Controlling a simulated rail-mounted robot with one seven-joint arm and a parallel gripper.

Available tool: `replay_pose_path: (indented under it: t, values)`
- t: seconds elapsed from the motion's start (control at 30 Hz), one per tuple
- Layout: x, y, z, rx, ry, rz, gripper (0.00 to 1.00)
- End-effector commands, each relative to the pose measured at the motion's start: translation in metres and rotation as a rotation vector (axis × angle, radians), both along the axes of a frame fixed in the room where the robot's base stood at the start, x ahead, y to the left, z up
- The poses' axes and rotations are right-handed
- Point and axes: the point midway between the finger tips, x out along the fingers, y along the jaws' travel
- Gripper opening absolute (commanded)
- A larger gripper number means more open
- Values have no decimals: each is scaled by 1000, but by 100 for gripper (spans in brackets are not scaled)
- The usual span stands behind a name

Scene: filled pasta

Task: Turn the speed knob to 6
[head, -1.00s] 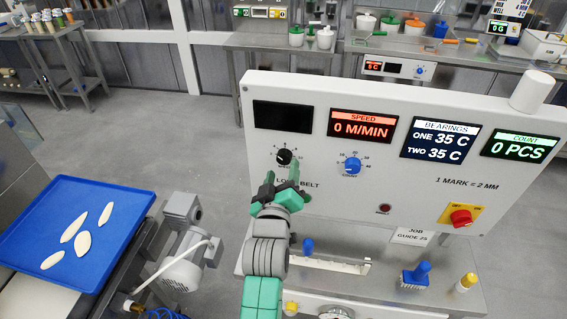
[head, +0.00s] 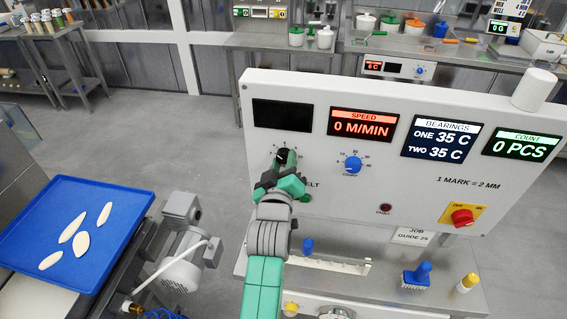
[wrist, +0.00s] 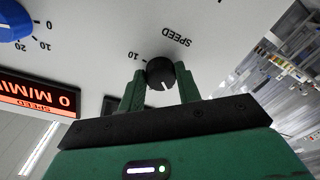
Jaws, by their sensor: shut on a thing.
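The black speed knob (head: 283,156) is on the upright white control panel (head: 400,190), left of the blue count knob (head: 352,165). In the wrist view the speed knob (wrist: 161,73) sits between the two green fingers of my gripper (wrist: 160,82), which are shut on it. Its white pointer line shows, but most of its dial marks are hidden by the fingers. A "10" mark and the word SPEED show beside it. In the head view my gripper (head: 280,165) covers the knob's lower part. The orange speed display (head: 362,124) reads 0 M/MIN.
A red switch on a yellow plate (head: 461,217) is at the panel's lower right. A blue brush (head: 417,275) and a yellow-topped bottle (head: 467,283) stand on the ledge below. A blue tray (head: 120,215) with several pale pieces is at left.

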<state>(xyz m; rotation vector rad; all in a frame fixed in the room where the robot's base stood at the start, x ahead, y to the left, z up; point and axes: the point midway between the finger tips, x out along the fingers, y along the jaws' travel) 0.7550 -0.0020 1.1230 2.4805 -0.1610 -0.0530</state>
Motion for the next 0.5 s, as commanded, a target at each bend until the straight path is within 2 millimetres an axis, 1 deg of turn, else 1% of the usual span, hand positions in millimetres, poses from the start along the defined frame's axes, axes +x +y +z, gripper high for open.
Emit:
replay_pose_path:
  t: [0.27, 0.5]
  values:
    - [0, 1, -3, 143, -29, 0, 11]
    - [0, 2, -4, 354, -68, 1, 11]
